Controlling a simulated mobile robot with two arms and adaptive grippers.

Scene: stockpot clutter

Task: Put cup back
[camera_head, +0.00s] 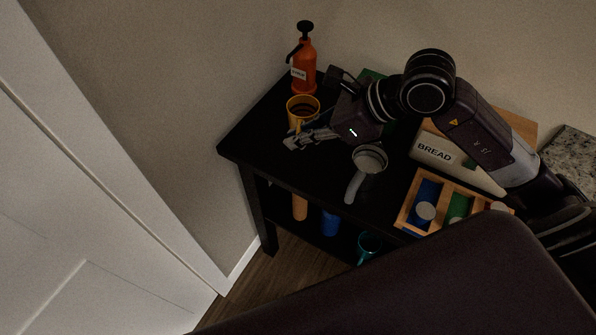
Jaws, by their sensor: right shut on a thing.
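A yellow cup (303,107) with dark contents or a dark inside is upright at the left back of the black table (318,176). Its handle side faces my right gripper (292,142). The right gripper reaches in from the right, with its fingers low over the table at the cup's near side. It is shut on the cup's handle, though the fingers partly hide the contact. I cannot tell whether the cup's base touches the table. My left gripper is out of view.
An orange spray bottle (304,70) stands behind the cup. A grey round vessel with a handle (369,160), a bread box (437,152) and a divided wooden tray (407,205) are to the right. Blue (330,223) and teal cups (368,243) are on the lower shelf.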

